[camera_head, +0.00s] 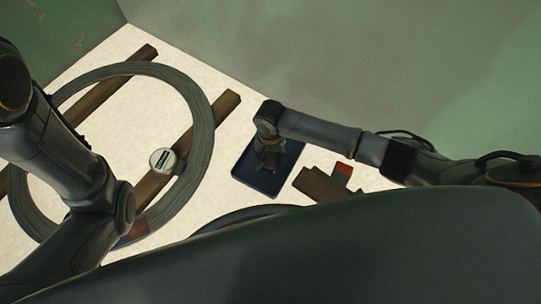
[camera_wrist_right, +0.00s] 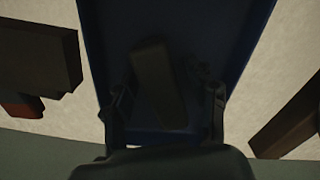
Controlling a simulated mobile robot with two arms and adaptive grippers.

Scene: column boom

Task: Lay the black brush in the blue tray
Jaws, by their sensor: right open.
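The blue tray (camera_head: 262,183) lies on the pale floor right of centre in the head view. In the right wrist view the tray (camera_wrist_right: 235,28) fills the middle. A dark, blocky thing that looks like the black brush (camera_wrist_right: 158,85) is over the tray, between the fingers of my right gripper (camera_wrist_right: 165,105). The fingers are open, one on each side of it. It appears to lie in the tray, though its lower end is in shadow. In the head view my right gripper (camera_head: 268,158) points down over the tray and hides the brush. My left gripper is not visible.
A large grey ring (camera_head: 203,120) lies across wooden beams (camera_head: 222,112) at the left. A round pale object (camera_head: 163,160) sits by one beam. Right of the tray are a brown wooden piece (camera_head: 318,185) and a red piece (camera_head: 344,170). A green wall stands behind.

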